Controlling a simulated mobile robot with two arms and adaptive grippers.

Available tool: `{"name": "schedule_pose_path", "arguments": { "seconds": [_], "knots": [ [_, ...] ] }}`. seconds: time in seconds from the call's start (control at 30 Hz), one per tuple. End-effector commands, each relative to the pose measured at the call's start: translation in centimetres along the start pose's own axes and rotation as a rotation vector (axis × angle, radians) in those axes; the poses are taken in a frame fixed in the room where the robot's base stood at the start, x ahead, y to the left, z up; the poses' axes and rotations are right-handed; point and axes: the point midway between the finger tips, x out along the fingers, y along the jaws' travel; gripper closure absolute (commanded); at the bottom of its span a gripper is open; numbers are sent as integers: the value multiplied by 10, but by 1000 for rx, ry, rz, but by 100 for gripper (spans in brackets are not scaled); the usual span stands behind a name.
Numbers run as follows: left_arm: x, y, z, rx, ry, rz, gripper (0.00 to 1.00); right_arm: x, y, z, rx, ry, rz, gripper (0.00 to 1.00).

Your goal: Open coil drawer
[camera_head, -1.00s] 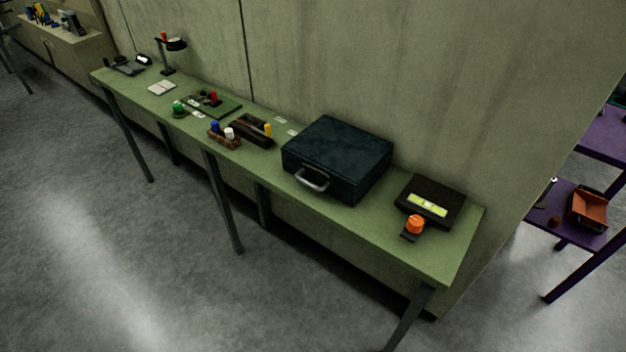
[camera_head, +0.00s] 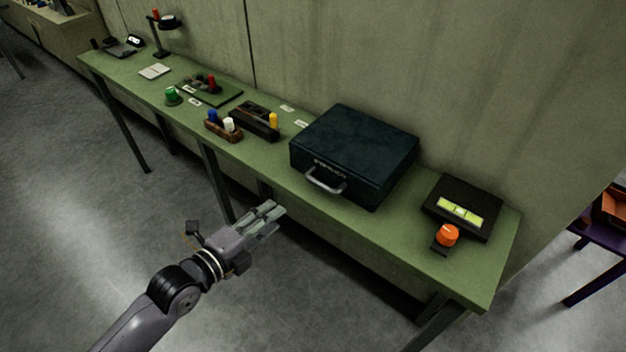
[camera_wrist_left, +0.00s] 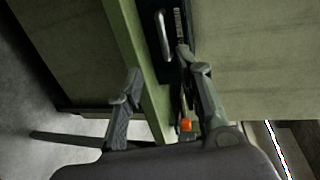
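The coil drawer appears as a dark teal box (camera_head: 355,148) on the green bench, with a silver loop handle (camera_head: 325,182) on its front. Its front looks flush, with no gap showing. My left gripper (camera_head: 272,215) is in front of the bench's front edge, left of and below the handle, not touching it. In the left wrist view the fingers of my left gripper (camera_wrist_left: 162,66) are spread apart with nothing between them. The handle (camera_wrist_left: 162,35) shows there beyond the fingertips, and the box is partly hidden by a finger. My right gripper is not in view.
The green bench (camera_head: 390,230) runs along the wall. Right of the box are a black device (camera_head: 462,205) and an orange knob (camera_head: 447,235). Left of it are a brown holder (camera_head: 222,131) with pegs and a black block (camera_head: 254,120). The floor in front is clear.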

Motion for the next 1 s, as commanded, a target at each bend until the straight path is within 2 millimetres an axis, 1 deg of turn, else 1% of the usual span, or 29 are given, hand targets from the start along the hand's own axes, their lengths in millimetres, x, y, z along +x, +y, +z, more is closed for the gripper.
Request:
{"name": "schedule_pose_path", "arguments": {
  "seconds": [0.07, 0.17, 0.37, 0.7, 0.8, 0.9, 1.0],
  "knots": [
    [4, -4, -2, 10, 5, -6, 67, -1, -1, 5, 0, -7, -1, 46],
    [15, -4, -2, 8, 4, -7, 67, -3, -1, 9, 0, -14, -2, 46],
    [55, -6, -2, 4, 4, -8, 67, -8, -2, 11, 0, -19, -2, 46],
    [129, -5, -2, 5, 3, -5, 67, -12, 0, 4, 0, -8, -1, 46],
    [147, -5, -2, 6, 3, -6, 67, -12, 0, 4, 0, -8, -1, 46],
    [159, -4, -2, 7, 3, -5, 67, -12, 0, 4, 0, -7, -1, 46],
    [168, -3, -2, 7, 3, -4, 67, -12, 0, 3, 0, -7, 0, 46]
  ]
}}
